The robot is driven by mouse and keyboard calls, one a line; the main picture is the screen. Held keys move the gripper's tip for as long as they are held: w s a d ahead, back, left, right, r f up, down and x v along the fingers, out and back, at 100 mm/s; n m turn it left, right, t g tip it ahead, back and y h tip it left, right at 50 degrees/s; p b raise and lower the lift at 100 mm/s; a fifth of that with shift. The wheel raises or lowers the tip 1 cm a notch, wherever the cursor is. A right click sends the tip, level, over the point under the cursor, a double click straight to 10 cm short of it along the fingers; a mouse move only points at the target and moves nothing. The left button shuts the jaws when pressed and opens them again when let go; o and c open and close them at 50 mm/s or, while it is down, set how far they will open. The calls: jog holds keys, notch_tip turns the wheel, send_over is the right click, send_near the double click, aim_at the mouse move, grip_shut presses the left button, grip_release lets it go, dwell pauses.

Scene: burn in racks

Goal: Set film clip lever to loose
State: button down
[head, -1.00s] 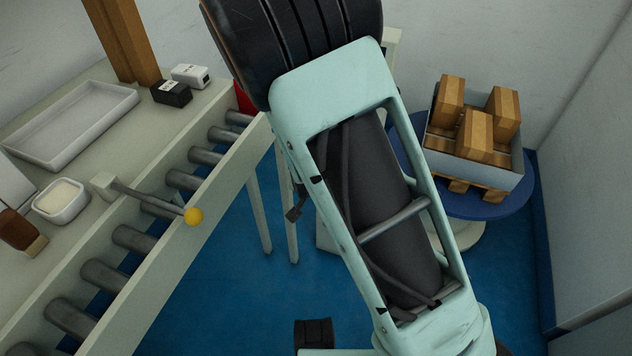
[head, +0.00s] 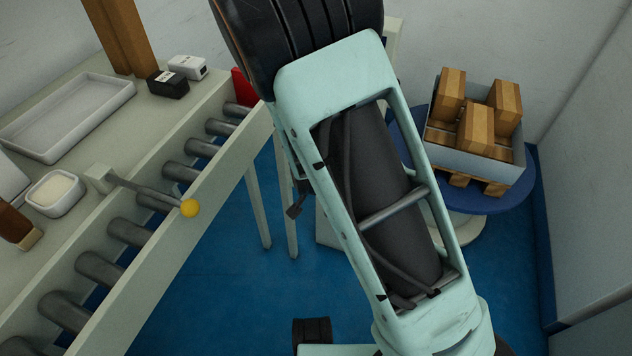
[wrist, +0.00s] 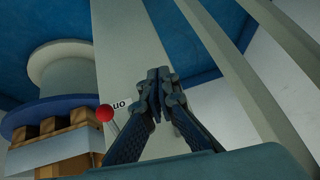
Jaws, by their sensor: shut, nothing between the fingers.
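A lever with a grey arm and a yellow ball knob (head: 189,208) is mounted on the conveyor's edge in the head view. It points right across the rollers, and I see no label on it. A second lever with a red ball knob (wrist: 104,113) shows in the wrist view, beside a small label with upside-down lettering like "on". I cannot tell which is the film clip lever. My gripper (wrist: 160,74) is shut and empty, to the right of the red knob in that view and apart from it. My arm hides the gripper in the head view.
A conveyor with grey rollers (head: 130,232) runs along the left. A white tray (head: 66,118), a black box (head: 167,84) and a small bowl (head: 55,193) sit beside it. A blue round table (head: 490,207) bears a crate of wooden blocks. Blue floor lies between.

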jog(key=shift+r, duration=0.1)
dwell(0.7)
jog(key=shift+r+p, duration=0.7)
jog(key=shift+r, duration=0.1)
